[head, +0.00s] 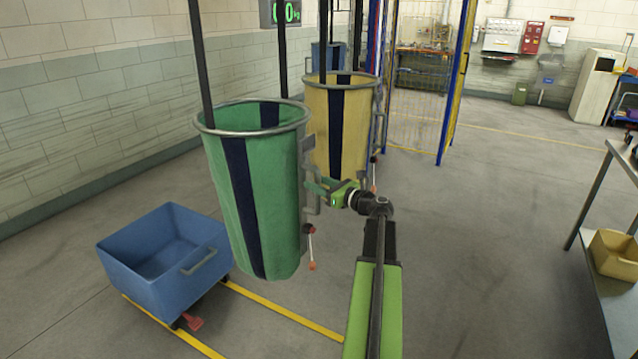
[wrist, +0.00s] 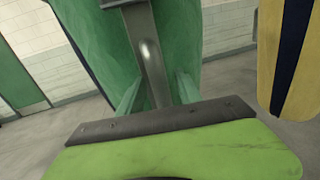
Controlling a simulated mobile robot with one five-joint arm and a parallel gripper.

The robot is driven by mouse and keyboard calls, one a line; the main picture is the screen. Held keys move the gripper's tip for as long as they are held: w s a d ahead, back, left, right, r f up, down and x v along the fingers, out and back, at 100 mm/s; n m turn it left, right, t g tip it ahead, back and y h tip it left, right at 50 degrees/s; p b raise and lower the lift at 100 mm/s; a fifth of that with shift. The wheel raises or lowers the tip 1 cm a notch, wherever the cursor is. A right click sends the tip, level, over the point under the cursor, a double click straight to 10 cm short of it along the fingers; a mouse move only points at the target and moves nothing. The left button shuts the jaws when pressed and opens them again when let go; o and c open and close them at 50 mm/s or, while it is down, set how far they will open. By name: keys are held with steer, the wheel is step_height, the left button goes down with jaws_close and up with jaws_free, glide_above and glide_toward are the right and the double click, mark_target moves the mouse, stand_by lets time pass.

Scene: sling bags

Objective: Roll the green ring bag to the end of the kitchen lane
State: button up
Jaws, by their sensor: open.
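The green ring bag (head: 262,190), with a dark blue stripe and a metal ring at its rim, hangs from dark uprights at centre left, clear of the floor. A grey handle (head: 308,172) runs down its right side, with a red-tipped pull below. My gripper (head: 318,190) is at this handle. In the wrist view the open green fingers (wrist: 158,92) stand on either side of the grey handle bar (wrist: 148,55), with the green bag fabric (wrist: 185,45) behind. I cannot tell whether either finger touches the bar.
A yellow bag (head: 350,125) hangs close behind the green one, with a blue bag (head: 332,57) farther back. A blue wheeled tub (head: 150,285) stands at the lower left, by yellow floor lines (head: 285,312). A steel bench (head: 592,205) is at right. Open floor lies between.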

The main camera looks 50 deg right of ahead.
jaws_close()
stand_by(0.3)
stand_by(1.1)
